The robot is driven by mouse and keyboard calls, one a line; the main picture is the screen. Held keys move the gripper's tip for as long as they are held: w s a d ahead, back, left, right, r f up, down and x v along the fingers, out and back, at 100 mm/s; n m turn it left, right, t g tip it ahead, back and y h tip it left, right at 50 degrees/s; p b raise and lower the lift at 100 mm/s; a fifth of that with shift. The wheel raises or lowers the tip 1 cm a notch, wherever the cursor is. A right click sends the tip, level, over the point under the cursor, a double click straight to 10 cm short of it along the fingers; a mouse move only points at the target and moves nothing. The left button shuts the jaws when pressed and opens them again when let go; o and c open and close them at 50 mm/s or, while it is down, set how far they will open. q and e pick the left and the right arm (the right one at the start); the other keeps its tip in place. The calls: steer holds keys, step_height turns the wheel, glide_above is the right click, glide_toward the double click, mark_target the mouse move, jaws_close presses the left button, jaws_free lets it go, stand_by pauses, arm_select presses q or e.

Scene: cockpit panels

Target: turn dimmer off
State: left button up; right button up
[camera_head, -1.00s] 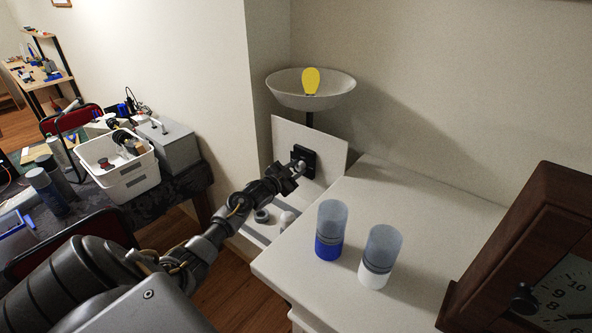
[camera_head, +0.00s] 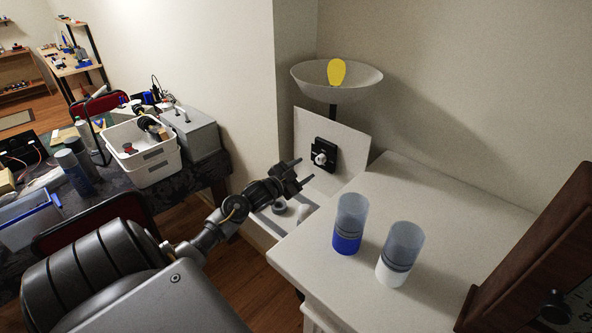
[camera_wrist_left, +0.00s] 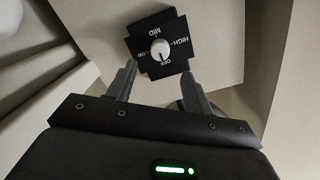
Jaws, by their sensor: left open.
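The dimmer is a black plate (camera_head: 325,154) with a white round knob (camera_head: 319,158) on an upright pale panel. In the left wrist view the knob (camera_wrist_left: 160,49) sits among the labels OFF, LOW, MID and HIGH. A small dark mark on it appears on the side facing OFF. My left gripper (camera_head: 306,172) is open and empty, in front of the dimmer and apart from it. In the wrist view its fingertips (camera_wrist_left: 159,73) lie short of the plate, one to each side of the knob. My right gripper is not in view.
A yellow bulb (camera_head: 336,72) stands in a pale bowl lamp (camera_head: 350,86) above the panel. A blue-based cup (camera_head: 348,243) and a white-based cup (camera_head: 393,273) stand on the white cabinet (camera_head: 440,205). A wooden clock (camera_head: 530,255) is at right. A cluttered table is at left.

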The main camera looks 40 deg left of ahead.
arm_select(q)
steer(key=s, duration=0.3)
steer(key=shift+s+r, duration=0.15)
steer(key=shift+s, duration=0.05)
steer(key=shift+d, duration=0.15)
stand_by(0.4)
